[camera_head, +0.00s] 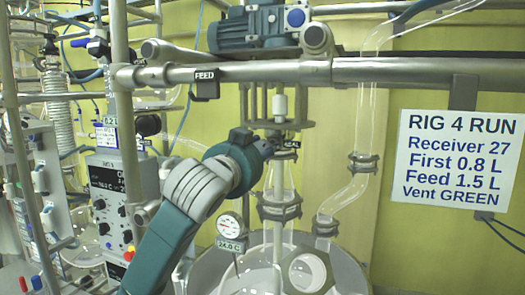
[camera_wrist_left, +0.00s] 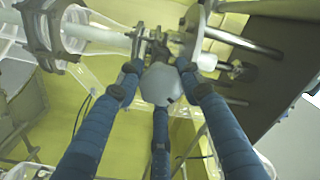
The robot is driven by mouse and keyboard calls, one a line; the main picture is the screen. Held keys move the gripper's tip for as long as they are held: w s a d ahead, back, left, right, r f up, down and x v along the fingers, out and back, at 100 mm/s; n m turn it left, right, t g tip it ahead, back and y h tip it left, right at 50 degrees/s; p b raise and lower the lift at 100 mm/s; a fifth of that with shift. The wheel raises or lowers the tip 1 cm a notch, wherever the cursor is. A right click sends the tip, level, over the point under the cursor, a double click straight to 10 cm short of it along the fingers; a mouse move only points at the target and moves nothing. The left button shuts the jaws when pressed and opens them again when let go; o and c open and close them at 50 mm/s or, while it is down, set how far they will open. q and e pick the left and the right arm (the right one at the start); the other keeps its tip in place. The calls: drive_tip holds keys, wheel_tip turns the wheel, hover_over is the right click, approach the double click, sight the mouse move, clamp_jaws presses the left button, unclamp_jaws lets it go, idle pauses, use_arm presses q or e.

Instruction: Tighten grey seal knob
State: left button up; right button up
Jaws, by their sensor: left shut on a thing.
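The grey seal knob (camera_wrist_left: 161,86) shows in the left wrist view as a pale faceted disc. The blue fingers of my left gripper (camera_wrist_left: 159,70) are shut around it, one on each side and one below. In the head view my left gripper (camera_head: 268,143) reaches from the lower left to the stirrer shaft, beside a small dark tag reading SEAL (camera_head: 291,143). The knob is hidden there behind the gripper. My right gripper is not in view.
A motor (camera_head: 258,27) sits above on a metal bar (camera_head: 250,72) with a FEED tag. A dial gauge (camera_head: 230,226) and glass vessel (camera_head: 275,280) are below. A glass tube (camera_head: 350,190) is right. A white sign (camera_head: 455,160) hangs on the yellow wall.

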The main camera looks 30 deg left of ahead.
use_arm(q)
drive_tip(key=m, duration=0.5)
drive_tip(key=shift+f+m, duration=0.3)
drive_tip(key=shift+f, duration=0.05)
drive_tip(key=shift+m, duration=2.1)
drive_tip(key=shift+r, duration=0.1)
drive_tip(key=o, duration=0.9)
drive_tip(key=shift+o, duration=1.4)
drive_tip(key=shift+a+r, duration=0.15)
drive_tip(key=shift+s, duration=0.1)
